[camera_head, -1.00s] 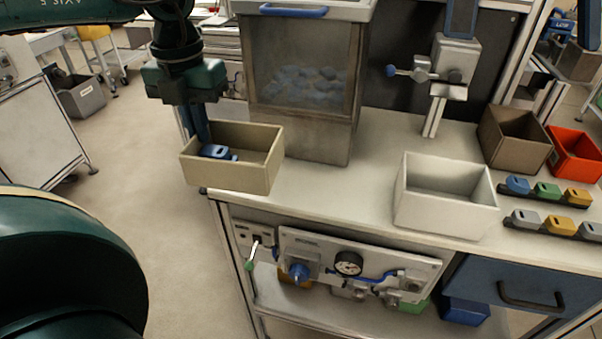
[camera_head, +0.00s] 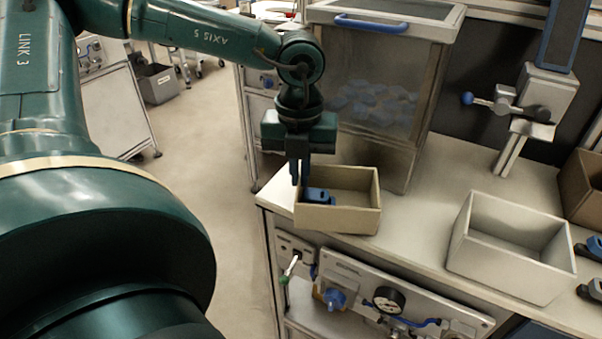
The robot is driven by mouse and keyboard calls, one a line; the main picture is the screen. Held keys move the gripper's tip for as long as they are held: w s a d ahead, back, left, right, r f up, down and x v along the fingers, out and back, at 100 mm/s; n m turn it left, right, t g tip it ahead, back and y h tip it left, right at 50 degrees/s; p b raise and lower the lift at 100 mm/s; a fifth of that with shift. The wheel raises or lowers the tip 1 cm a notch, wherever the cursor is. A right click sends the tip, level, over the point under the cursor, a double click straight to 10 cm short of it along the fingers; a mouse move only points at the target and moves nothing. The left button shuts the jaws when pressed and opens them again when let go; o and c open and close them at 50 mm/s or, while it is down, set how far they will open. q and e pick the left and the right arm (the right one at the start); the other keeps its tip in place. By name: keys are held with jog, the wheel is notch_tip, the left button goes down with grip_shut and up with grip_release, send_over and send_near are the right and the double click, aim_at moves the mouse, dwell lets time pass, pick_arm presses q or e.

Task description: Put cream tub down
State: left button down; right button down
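The cream tub (camera_head: 338,219) is at the near left corner of the bench, upright, with a blue piece (camera_head: 318,196) inside. Its front lower edge overlaps the bench's front edge in the head view. I cannot tell whether its base touches the bench top. My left gripper (camera_head: 299,175) points down at the tub's left wall, its dark fingers close together and apparently pinching that wall. The fingertips are partly hidden. My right gripper is out of view.
A clear-sided bin of blue pieces (camera_head: 372,95) stands close behind the tub. A pale grey tub (camera_head: 500,271) is to the right, with bare bench top (camera_head: 425,222) between. A clamp stand (camera_head: 530,105) and a brown tub (camera_head: 583,180) are farther right. A gauge panel (camera_head: 360,291) hangs below.

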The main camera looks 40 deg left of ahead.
pick_arm(q)
jog(key=shift+f, duration=0.5)
jog(key=shift+f, duration=0.2)
jog(key=c, duration=1.6)
grip_release()
jog(key=shift+r, duration=0.1)
